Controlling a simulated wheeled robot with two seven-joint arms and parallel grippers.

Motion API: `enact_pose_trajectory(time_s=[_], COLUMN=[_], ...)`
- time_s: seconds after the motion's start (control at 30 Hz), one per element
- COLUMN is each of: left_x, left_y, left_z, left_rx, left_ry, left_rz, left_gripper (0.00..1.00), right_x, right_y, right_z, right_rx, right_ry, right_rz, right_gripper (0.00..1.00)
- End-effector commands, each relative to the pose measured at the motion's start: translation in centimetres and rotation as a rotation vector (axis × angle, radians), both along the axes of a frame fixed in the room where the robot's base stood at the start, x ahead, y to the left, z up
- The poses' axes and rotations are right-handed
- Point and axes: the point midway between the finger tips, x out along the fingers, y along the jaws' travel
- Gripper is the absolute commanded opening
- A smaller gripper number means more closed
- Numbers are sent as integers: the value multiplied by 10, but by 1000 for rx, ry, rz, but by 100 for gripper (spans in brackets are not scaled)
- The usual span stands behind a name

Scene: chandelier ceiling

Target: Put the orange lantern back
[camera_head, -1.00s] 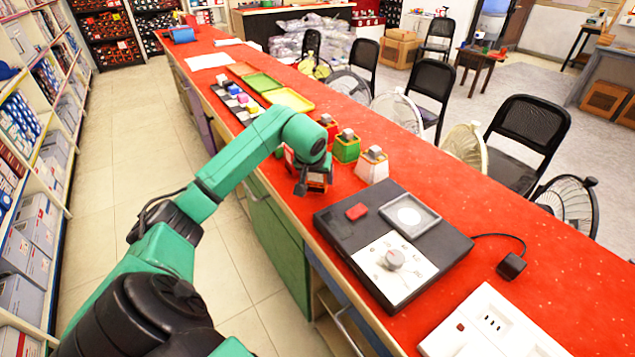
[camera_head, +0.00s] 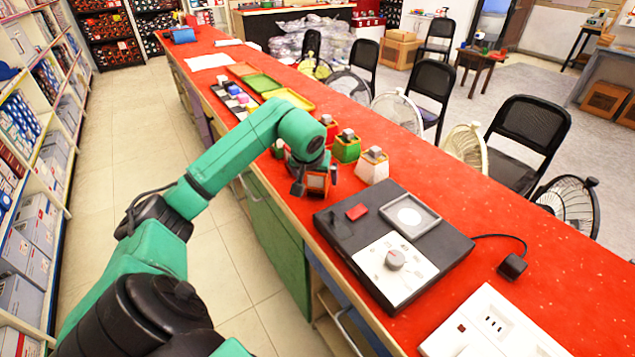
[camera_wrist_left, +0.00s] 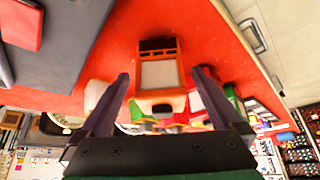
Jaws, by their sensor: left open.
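The orange lantern (camera_head: 317,182) stands on the red counter near its front edge, partly hidden by my left gripper in the head view. In the left wrist view the orange lantern (camera_wrist_left: 160,75) shows its orange frame and pale panel between the two dark fingers. My left gripper (camera_head: 313,183) is open, with one finger on each side of the lantern. I cannot tell whether the fingers touch it. My right gripper is not in view.
Red (camera_head: 328,129), green (camera_head: 346,148) and white (camera_head: 372,167) lanterns stand close behind. A dark device with a dial (camera_head: 394,259) lies to the right. Trays (camera_head: 289,99) lie further along the counter. Chairs and fans stand beyond the far edge.

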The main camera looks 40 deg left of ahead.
Motion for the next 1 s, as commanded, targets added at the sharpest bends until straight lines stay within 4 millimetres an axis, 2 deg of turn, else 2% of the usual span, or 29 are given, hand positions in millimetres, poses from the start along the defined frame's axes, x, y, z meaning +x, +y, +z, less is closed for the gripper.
enact_pose_trajectory(time_s=[0.1, 0.3, 0.43, 1.0], left_x=[-14, -32, -36, -36], left_y=[-7, -17, -19, -19], left_z=[31, 66, 72, 71], left_rx=[6, 2, 0, 0], left_ry=[-6, -3, -1, 0], left_rz=[0, 1, 1, 1], left_gripper=[100, 100, 100, 100], right_x=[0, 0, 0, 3], right_y=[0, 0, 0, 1], right_z=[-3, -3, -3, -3], right_rx=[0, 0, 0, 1], right_ry=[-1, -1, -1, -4], right_rz=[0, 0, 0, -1], right_gripper=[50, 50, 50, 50])
